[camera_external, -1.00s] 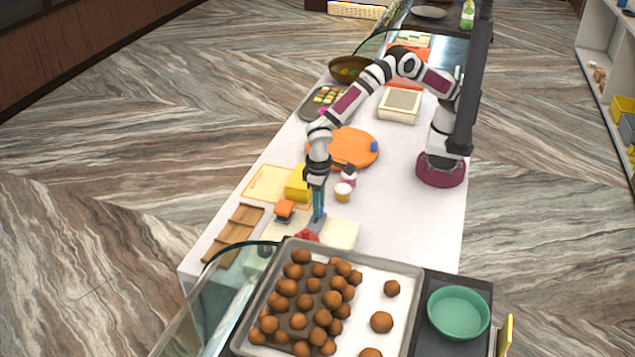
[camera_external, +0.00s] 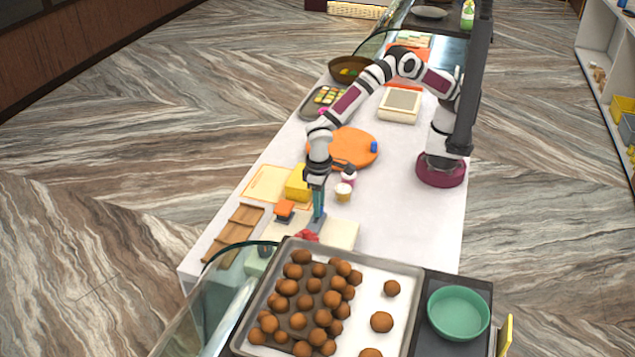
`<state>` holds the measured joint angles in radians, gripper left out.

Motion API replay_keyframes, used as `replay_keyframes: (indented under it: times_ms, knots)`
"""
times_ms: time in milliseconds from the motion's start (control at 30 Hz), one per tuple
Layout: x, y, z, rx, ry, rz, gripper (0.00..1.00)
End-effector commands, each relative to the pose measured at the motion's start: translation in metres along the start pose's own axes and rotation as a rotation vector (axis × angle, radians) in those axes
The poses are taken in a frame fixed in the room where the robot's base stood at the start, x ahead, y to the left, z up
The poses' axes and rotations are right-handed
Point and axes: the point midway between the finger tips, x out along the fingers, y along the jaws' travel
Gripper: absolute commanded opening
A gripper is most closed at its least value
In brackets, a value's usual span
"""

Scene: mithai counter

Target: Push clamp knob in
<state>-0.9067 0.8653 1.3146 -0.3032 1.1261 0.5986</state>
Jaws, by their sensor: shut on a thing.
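My gripper (camera_external: 318,211) points straight down over a pale board (camera_external: 343,235) near the front of the counter. Its long teal fingers are shut on a small grey piece (camera_external: 319,224) at board level. A red part (camera_external: 306,237) lies next to that piece, just in front and to the left. The grey and red parts may be the clamp and its knob, but they are too small to tell which is which. The fingers hide part of the grip.
An orange-topped block (camera_external: 284,208) and a yellow block (camera_external: 298,184) stand close to the left. A metal tray of brown balls (camera_external: 381,259) and curved glass (camera_external: 222,262) stand in front.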

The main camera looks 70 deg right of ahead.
Motion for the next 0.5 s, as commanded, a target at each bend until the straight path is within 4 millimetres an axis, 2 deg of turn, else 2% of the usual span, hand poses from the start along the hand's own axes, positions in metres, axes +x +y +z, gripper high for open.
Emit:
replay_keyframes:
  times_ms: [133, 300, 500]
  knots:
    - [-0.001, -0.002, 0.0, 0.0, 0.001, -0.001, 0.0]
    - [0.0, -0.024, -0.001, 0.0, 0.002, -0.001, 0.0]
    - [-0.001, -0.032, -0.001, 0.0, 0.004, -0.002, 0.0]
